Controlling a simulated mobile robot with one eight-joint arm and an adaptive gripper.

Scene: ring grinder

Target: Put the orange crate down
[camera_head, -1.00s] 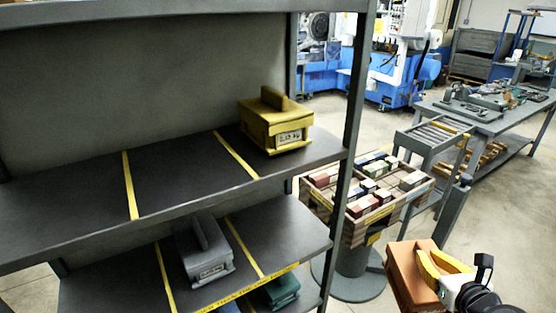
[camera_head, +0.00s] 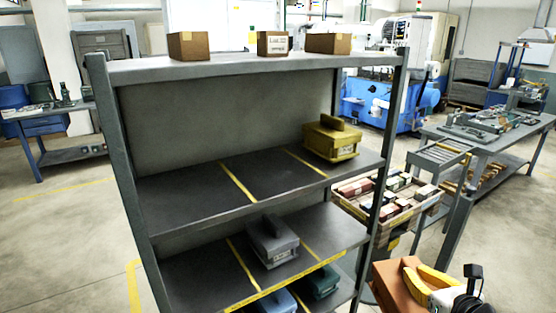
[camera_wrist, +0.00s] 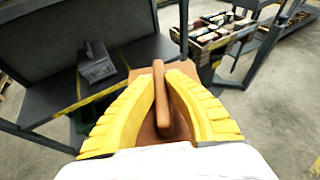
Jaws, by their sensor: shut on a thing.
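The orange crate (camera_head: 397,288) is a closed orange-brown box with a raised handle on its lid. It hangs at the lower right of the head view, to the right of the grey shelf rack. My gripper (camera_head: 418,276) has yellow fingers and is shut on the crate's handle. In the wrist view the fingers (camera_wrist: 162,85) press on both sides of the upright handle, and the crate (camera_wrist: 146,132) lies below, partly hidden by them. The rack's middle shelf (camera_head: 195,202) has bare bays left of a yellow crate (camera_head: 332,142).
A grey crate (camera_head: 272,241) sits on the lower shelf, with teal (camera_head: 320,281) and pale blue (camera_head: 277,302) crates below. Small brown boxes (camera_head: 188,46) stand on top. The rack's right post (camera_head: 388,140) is near my gripper. A wooden bin of blocks (camera_head: 385,200) stands behind.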

